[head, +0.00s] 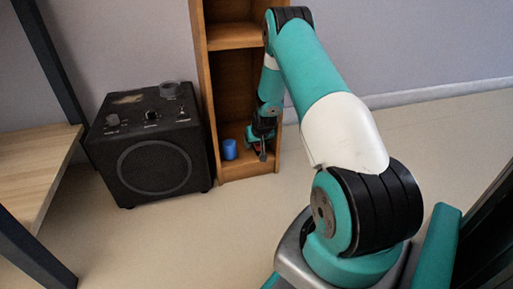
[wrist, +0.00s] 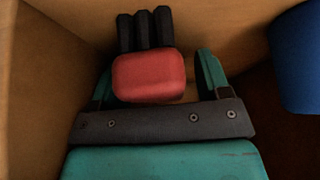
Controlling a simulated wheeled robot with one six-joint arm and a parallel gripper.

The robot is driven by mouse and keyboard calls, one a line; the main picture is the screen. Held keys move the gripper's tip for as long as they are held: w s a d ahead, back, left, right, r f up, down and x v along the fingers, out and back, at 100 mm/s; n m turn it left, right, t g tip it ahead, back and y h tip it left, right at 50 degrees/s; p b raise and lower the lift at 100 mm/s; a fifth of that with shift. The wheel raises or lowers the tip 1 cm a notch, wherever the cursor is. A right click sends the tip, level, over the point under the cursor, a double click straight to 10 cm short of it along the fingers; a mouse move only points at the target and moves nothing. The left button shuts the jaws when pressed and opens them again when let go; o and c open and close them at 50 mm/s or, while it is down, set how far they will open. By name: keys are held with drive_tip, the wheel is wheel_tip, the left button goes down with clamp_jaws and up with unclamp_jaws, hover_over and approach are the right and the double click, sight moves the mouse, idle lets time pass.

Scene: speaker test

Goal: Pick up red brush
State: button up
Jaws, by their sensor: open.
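The red brush (wrist: 149,77) lies in the bottom compartment of the wooden shelf. In the wrist view it is a red block with several dark upright parts behind it. My gripper (wrist: 155,75) is open, with one teal finger on each side of the red block. I cannot tell whether the fingers touch it. In the head view my gripper (head: 261,148) reaches into the lowest compartment, and the brush is mostly hidden behind it.
A blue cylinder (head: 229,149) stands left of my gripper in the same compartment; it also shows at the right of the wrist view (wrist: 299,60). The wooden shelf (head: 203,90) has close side walls. A black speaker (head: 154,145) stands left of it. A wooden table (head: 35,165) is at far left.

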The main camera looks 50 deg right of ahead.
drive_tip(key=shift+a, duration=0.1)
drive_tip(key=c, duration=1)
